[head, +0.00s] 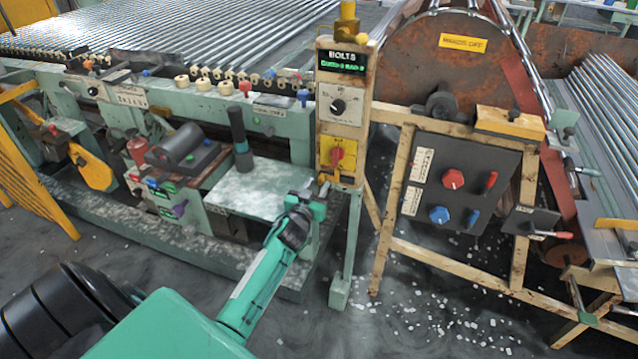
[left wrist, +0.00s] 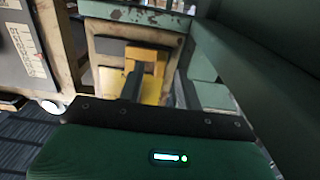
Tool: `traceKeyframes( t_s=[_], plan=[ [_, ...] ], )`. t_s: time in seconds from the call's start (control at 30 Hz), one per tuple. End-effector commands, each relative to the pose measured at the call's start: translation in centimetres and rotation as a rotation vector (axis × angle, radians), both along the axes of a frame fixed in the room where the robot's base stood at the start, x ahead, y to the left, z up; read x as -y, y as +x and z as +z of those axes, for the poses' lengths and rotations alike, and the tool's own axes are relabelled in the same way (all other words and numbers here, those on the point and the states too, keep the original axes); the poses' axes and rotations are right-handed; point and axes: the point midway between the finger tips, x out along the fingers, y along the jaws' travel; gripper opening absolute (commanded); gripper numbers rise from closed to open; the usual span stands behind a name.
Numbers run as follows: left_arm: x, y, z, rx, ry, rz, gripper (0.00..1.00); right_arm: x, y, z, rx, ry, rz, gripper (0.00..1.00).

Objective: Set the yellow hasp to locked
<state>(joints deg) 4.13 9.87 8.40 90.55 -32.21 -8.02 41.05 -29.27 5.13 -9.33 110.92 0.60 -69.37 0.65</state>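The yellow hasp (head: 324,188) shows as a small yellow piece at the lower left of the control post, under the red rotary switch. In the left wrist view the yellow hasp (left wrist: 146,58) is a bracket-like piece in the middle, partly hidden by a dark finger. My left gripper (head: 314,194) is right at the hasp, its tip close to the foot of the box. Whether it touches the hasp, and how far its fingers are apart, I cannot tell. The hasp's exact position is also unclear. My right gripper is not in view.
The red switch (head: 337,155) sits on a yellow plate above the hasp. A dark panel with red and blue knobs (head: 453,179) stands to the right. A green machine table (head: 255,188) lies left of the gripper.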

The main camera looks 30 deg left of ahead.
Motion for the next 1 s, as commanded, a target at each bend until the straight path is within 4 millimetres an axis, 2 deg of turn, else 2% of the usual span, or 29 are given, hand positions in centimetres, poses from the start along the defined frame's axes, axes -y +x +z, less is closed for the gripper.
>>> traceKeyframes(
  t_s=[0.2,0.53,0.57,0.73,1.0],
  plan=[
    [-0.4,1.8,0.0,0.000,-0.001,0.000,0.35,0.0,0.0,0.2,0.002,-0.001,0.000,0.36],
    [-0.5,2.1,0.0,-0.001,-0.001,0.000,0.35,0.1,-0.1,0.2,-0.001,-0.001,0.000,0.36],
    [-0.5,2.1,0.0,-0.001,-0.001,0.000,0.33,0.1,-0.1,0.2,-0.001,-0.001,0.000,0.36],
    [-0.5,2.1,0.0,-0.001,-0.001,0.000,0.00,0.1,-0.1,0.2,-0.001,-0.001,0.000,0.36],
    [-0.2,2.2,-0.1,0.000,-0.003,0.000,0.00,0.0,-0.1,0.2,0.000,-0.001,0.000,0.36]
  ],
)
